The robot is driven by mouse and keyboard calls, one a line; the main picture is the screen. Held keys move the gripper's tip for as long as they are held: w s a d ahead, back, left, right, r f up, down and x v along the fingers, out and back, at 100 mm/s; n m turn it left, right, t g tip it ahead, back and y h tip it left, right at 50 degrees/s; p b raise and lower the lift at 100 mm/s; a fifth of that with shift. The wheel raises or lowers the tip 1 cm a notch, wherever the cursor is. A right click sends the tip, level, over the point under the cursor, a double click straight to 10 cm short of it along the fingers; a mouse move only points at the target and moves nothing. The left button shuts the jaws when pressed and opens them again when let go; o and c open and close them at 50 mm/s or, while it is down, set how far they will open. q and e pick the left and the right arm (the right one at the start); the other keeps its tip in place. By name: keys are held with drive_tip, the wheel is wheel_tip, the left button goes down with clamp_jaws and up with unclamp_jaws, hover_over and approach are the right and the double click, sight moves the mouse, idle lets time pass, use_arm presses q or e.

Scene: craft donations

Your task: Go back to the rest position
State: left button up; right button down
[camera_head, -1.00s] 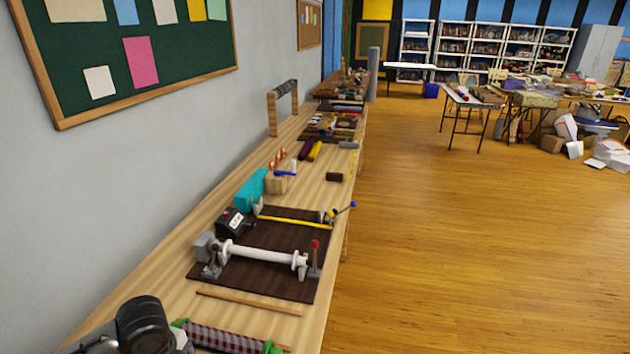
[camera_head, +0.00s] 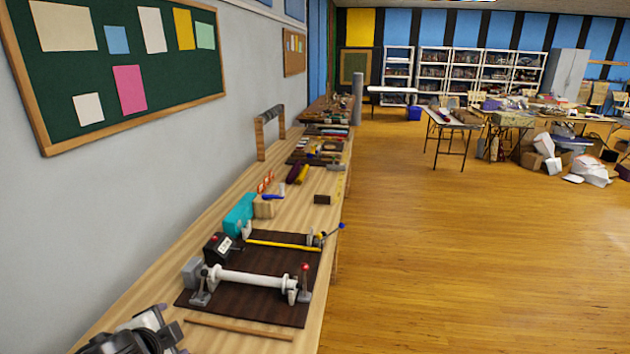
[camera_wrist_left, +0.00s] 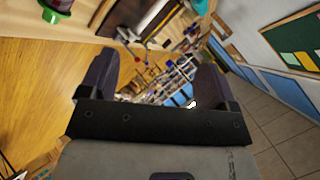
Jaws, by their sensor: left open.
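My left gripper (camera_wrist_left: 155,85) shows in the left wrist view with its two dark fingers spread wide apart and nothing between them. The room beyond appears tilted in that view. In the head view, part of my left arm (camera_head: 135,335) shows at the bottom left, over the near end of the long wooden workbench (camera_head: 220,338). My right gripper is in neither view.
A dark board (camera_head: 262,308) on the bench carries a white roller (camera_head: 250,280) between supports. A teal block (camera_head: 240,212) and several small tools lie farther along. A wall with a green pinboard (camera_head: 75,85) bounds the left.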

use_arm(q)
drive_tip(key=s+d+n+t+h, duration=0.1)
drive_tip(key=s+d+n+t, duration=0.2)
drive_tip(key=s+d+n, duration=0.15)
drive_tip(key=s+f+n+g+h, duration=0.1)
drive_tip(key=s+f+n+g, duration=0.6)
drive_tip(key=s+f, duration=2.15)
wheel_tip(320, 180, up, 36)
drive_tip(key=m+g+p, duration=0.2)
drive_tip(key=p, duration=3.5)
drive_tip(key=shift+d, duration=0.45)
drive_tip(key=shift+w, duration=0.1)
drive_tip(key=shift+c, duration=0.2)
